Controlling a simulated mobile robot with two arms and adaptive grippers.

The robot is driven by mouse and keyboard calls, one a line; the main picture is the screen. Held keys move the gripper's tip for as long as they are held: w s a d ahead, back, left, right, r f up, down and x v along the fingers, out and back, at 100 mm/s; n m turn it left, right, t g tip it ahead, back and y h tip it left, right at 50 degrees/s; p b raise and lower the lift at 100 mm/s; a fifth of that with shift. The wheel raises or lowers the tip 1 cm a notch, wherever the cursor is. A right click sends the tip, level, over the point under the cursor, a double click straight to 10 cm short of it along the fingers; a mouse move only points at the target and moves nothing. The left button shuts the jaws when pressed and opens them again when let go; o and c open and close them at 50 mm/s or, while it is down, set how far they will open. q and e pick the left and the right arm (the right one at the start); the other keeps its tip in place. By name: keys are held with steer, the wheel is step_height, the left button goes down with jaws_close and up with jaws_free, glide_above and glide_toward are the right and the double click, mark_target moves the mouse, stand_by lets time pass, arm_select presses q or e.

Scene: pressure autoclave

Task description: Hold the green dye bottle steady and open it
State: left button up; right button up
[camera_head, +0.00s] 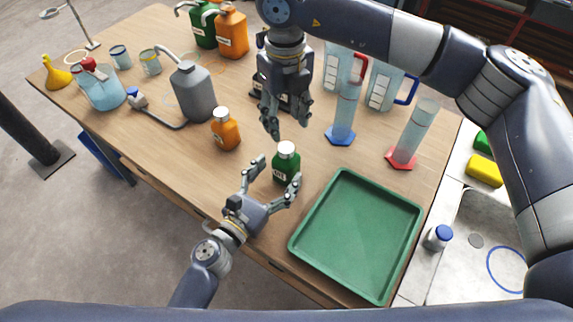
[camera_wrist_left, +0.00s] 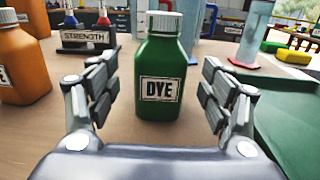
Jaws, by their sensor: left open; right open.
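The green dye bottle (camera_head: 286,167) stands upright on the table, with its white cap (camera_head: 287,148) on. In the left wrist view the bottle (camera_wrist_left: 160,70) sits centred between the fingers, and its DYE label faces the camera. My left gripper (camera_head: 277,175) is open, low at the near side of the bottle, with a finger to each side. In the wrist view gaps show between both fingers and the bottle. My right gripper (camera_head: 287,127) is open and points down, above and just beyond the bottle's cap, holding nothing.
An orange bottle (camera_head: 226,130) stands left of the green one. A green tray (camera_head: 405,207) lies close on the right. Blue-based (camera_head: 343,122) and red-based (camera_head: 409,145) cylinders stand behind the tray. A grey wash bottle (camera_head: 192,92) stands further left. Bare table lies left of my left gripper.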

mark_target(286, 162)
arm_select(q)
steer(key=x, duration=0.3)
arm_select(e)
steer(key=shift+w+d, duration=0.1)
steer(key=shift+w, duration=0.05)
arm_select(q)
steer(key=shift+w+d, duration=0.3)
steer(key=shift+w, duration=0.25)
steer(key=shift+w+d, duration=0.1)
